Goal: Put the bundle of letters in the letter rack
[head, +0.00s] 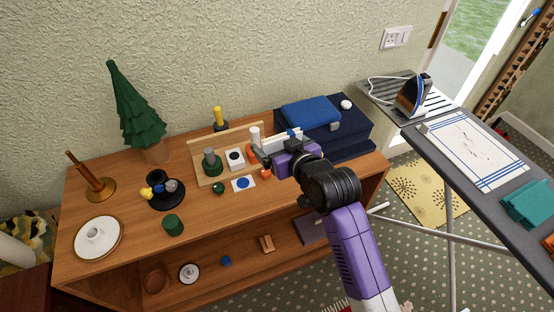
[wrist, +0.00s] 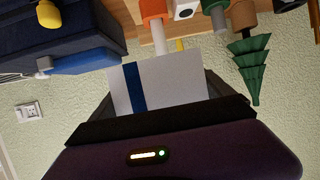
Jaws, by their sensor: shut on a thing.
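The bundle of letters (wrist: 182,85) is white with a dark blue band and fills the middle of the wrist view. My gripper (head: 272,152) is shut on it, with dark jaw parts on either side. In the head view the bundle (head: 281,142) shows as a white strip just behind my gripper, above the wooden cabinet top. My wrist hides part of it. I cannot pick out the letter rack with certainty in either view; my arm covers part of the cabinet top.
The wooden cabinet (head: 130,240) carries a light wooden tray (head: 208,180) with several small items left of my gripper. A navy case (head: 345,128) with a blue folded item (head: 310,113) stands close on the right. A green tree (head: 137,108) stands at the back left. An ironing board (head: 465,185) is far right.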

